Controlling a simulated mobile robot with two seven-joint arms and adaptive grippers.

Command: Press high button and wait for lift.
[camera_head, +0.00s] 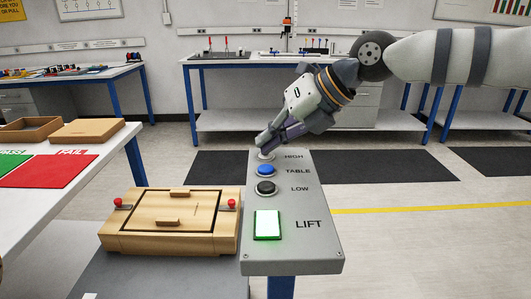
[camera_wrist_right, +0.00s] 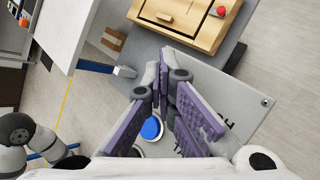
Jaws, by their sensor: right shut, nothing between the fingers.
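The grey control panel (camera_head: 292,262) carries a pale button labelled HIGH (camera_head: 266,156), a blue button labelled TABLE (camera_head: 265,170), a black button labelled LOW (camera_head: 265,188) and a lit green square labelled LIFT (camera_head: 267,225). My right gripper (camera_head: 265,146) is shut and empty, its fingertips pointing down at the HIGH button and partly hiding it. Whether they touch or press it I cannot tell. In the right wrist view, the gripper (camera_wrist_right: 163,62) reaches over the panel (camera_wrist_right: 240,100), with the blue button (camera_wrist_right: 151,128) showing between its fingers. My left gripper is not in view.
A wooden box with red knobs (camera_head: 170,241) sits on a grey surface left of the panel. A white table (camera_head: 45,223) with green and red mats and wooden trays stands further left. Workbenches (camera_head: 225,60) line the back wall. Open floor lies right of the panel.

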